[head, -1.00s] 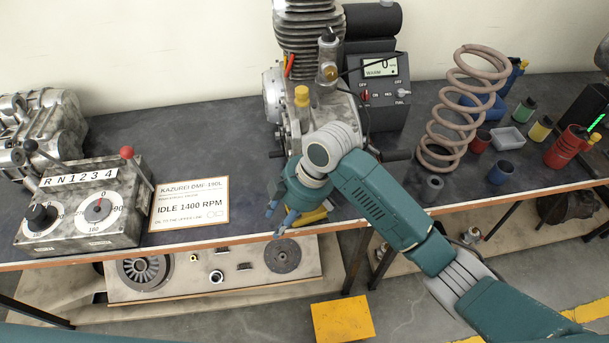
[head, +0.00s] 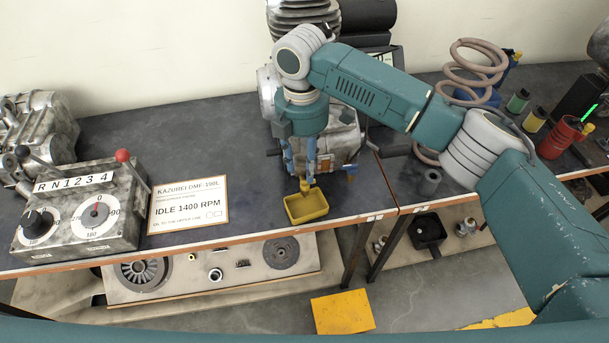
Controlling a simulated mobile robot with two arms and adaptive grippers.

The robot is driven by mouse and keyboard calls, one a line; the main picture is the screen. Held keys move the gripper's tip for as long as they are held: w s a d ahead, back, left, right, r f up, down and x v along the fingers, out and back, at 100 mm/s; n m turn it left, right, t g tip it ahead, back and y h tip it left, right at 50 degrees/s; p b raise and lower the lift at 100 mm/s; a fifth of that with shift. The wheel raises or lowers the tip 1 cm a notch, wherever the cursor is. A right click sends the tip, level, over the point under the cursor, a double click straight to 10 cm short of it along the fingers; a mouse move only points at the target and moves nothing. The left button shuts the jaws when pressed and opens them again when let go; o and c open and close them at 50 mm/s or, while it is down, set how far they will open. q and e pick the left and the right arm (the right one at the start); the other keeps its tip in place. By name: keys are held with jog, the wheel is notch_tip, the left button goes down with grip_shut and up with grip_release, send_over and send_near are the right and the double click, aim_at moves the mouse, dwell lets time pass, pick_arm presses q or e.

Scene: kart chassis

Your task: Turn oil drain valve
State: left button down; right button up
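My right gripper (head: 301,178) points down in front of the engine (head: 342,145) near the front edge of the bench. Its two blue fingers stand apart with a gap between them, so it looks open. A small yellow part (head: 305,186), possibly the drain valve, shows at the fingertips, just above a yellow tray (head: 306,210). I cannot tell whether the fingers touch it. My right wrist and forearm hide much of the engine. My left gripper is not in view.
A control box (head: 80,212) with dials and levers stands on the left, beside an idle-speed sign (head: 188,204). A coil spring (head: 478,70), a red can (head: 563,138) and small jars stand on the right. Bare bench top lies left of the engine.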

notch_tip(320, 180, down, 6)
jog(key=shift+s+r+p, duration=0.1)
jog(key=shift+s+p, duration=0.05)
jog(key=shift+p, duration=0.25)
grip_shut()
